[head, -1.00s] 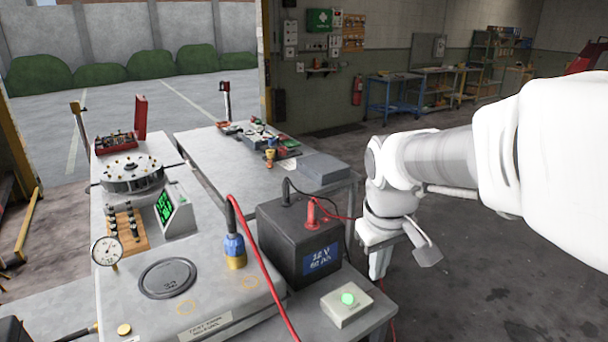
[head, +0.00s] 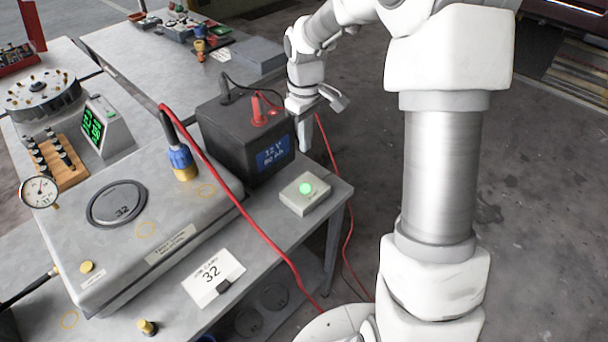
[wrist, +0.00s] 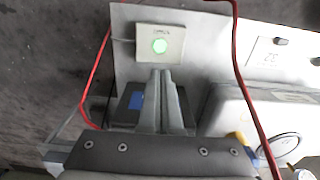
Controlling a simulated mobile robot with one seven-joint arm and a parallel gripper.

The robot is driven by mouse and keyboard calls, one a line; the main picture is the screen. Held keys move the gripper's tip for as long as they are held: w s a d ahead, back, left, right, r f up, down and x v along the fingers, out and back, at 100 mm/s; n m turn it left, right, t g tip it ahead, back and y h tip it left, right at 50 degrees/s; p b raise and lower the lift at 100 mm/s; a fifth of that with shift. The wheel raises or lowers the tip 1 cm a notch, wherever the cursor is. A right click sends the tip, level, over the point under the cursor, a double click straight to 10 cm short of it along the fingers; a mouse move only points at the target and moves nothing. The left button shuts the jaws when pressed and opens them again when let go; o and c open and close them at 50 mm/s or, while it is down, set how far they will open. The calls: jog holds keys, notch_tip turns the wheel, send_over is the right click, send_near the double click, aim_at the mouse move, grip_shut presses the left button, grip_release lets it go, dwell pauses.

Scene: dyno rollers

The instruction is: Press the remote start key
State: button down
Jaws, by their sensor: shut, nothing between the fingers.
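The remote start key is a pale box with a lit round green button (head: 306,188) on the near right corner of the bench. It also shows in the wrist view (wrist: 160,46), just beyond my fingertips. My gripper (wrist: 161,74) is shut and empty, with its fingers pointing toward the box. In the head view my gripper (head: 304,138) hangs beside the black 12 V battery (head: 240,141), behind the box. The green button is uncovered in both views. I cannot tell the height of the fingertips above the bench.
Red cables (head: 240,212) run from the battery area over the bench edge. A grey housing with a round cap marked 32 (head: 118,204) fills the bench to the left. Open floor lies to the right.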

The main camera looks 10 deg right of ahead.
aim_at(306, 189)
notch_tip(306, 189, down, 14)
dwell(0.7)
jog(key=shift+s+f+b, duration=0.1)
jog(key=shift+f+b, duration=0.35)
jog(key=shift+f, duration=0.2)
jog(key=shift+s+f, duration=0.2)
jog(key=shift+f, duration=0.05)
jog(key=shift+r, duration=0.45)
notch_tip(306, 189, up, 14)
jog(key=p, duration=0.2)
jog(key=shift+w, duration=0.25)
